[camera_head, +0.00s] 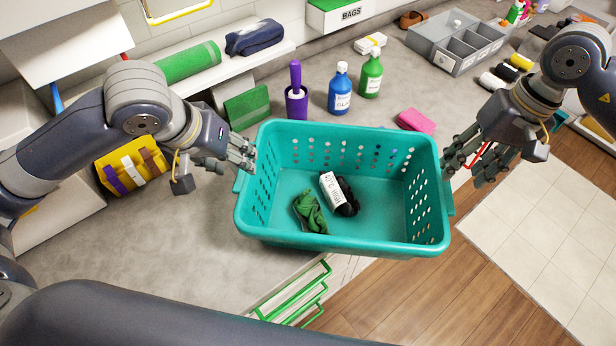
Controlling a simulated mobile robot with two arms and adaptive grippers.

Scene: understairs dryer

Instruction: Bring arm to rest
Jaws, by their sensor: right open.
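A teal laundry basket (345,245) with perforated sides is upright in the middle of the view. Inside it lie a crumpled green cloth (311,212) and a dark bundle with a white label (333,192). My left gripper (245,155) is at the basket's left rim; whether its fingers are shut on the rim is unclear. My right gripper (462,168) is beside the basket's right rim, with its fingers spread open. Any contact between the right fingers and the rim cannot be made out.
Behind the basket stand a purple brush holder (297,103), a blue bottle (340,90), a green bottle (371,75) and a pink sponge (416,121). A grey divided tray (432,50) sits at the back right. Green-edged drawers (295,298) are below the counter's front edge. Grey counter (180,245) at left is clear.

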